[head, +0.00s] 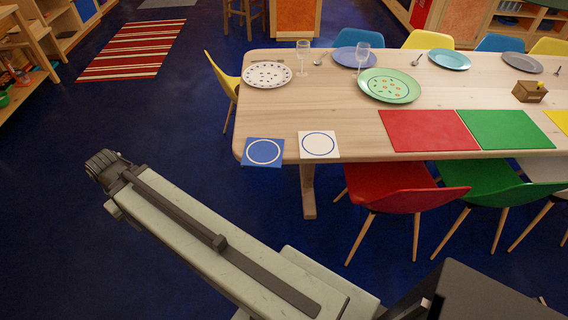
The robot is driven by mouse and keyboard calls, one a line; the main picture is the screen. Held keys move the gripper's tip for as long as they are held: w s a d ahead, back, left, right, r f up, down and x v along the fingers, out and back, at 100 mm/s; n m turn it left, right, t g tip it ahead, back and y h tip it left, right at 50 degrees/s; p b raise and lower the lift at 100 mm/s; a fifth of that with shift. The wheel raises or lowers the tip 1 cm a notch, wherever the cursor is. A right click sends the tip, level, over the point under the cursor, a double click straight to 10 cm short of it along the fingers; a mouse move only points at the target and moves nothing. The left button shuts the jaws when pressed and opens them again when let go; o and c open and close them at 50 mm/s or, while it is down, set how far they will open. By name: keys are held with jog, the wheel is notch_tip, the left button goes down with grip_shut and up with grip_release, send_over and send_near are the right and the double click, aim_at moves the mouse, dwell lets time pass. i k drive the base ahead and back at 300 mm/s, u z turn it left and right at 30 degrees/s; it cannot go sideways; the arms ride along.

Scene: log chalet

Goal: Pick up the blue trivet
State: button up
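The blue trivet (264,152) is a flat blue square with a white ring, seen in the head view. It lies at the near left corner of the wooden table (350,118), and its near edge seems to stick out a little past the table edge. A white trivet (318,145) with a blue ring lies just right of it, with a small gap between them. My arm reaches from the lower right to the left, below and left of the table corner, apart from the trivet. No gripper fingers show.
Plates, wine glasses (303,57) and spoons stand farther back on the table. Red (428,132) and green (506,130) mats lie to the right. A red chair (402,190) and a green chair (502,184) stand at the near side. The floor left of the table is clear.

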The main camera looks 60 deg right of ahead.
aim_at(260, 151)
jog(key=k, duration=0.5)
jog(key=u, duration=1.6)
jog(key=i, duration=1.75)
jog(key=z, duration=1.7)
